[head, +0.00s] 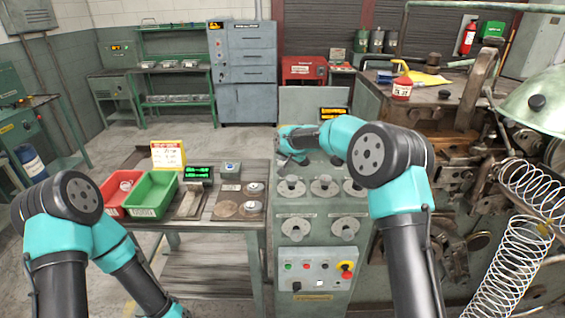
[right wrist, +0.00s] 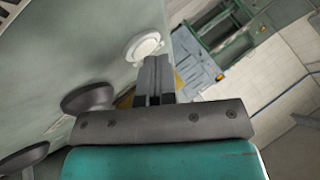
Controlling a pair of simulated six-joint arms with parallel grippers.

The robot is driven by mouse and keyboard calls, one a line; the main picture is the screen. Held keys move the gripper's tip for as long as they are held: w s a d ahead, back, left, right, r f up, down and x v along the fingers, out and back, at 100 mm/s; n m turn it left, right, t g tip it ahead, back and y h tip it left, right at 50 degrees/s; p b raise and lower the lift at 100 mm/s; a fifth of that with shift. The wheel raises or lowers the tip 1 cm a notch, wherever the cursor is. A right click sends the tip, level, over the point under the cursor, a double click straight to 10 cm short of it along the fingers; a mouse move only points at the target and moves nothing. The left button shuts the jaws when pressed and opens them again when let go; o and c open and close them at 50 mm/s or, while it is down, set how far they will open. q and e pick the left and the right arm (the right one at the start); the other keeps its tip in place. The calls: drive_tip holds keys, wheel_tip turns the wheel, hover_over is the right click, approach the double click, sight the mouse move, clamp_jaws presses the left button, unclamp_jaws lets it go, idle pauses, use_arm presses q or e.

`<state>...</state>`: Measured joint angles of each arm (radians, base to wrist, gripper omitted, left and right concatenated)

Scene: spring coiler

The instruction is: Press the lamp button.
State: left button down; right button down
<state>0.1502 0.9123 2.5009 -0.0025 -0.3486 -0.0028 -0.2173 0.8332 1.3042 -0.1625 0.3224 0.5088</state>
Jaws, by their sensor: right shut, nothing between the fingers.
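My right gripper (head: 301,160) is at the upper part of the green-grey console (head: 308,254), above its round dials. It shows small and partly hidden by my own wrist. In the right wrist view the right gripper (right wrist: 154,67) is shut and empty. Its tips are beside a pale round disc (right wrist: 144,46) on a flat panel; I cannot tell whether they touch, or whether the disc is a lamp button. Lower on the console is a button panel (head: 317,274) with small coloured buttons and a white square (head: 319,283). My left arm runs out of the bottom edge; its gripper is out of view.
Dark round knobs (right wrist: 88,97) stick out near the right gripper. A red emergency knob (head: 346,268) sits on the button panel. A side table holds a red bin (head: 112,191) and a green bin (head: 150,195). Large machinery and coiled springs (head: 510,265) fill the right side.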

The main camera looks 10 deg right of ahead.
drive_tip(key=shift+r, duration=0.4)
drive_tip(key=shift+r, duration=3)
drive_tip(key=shift+s, duration=0.15)
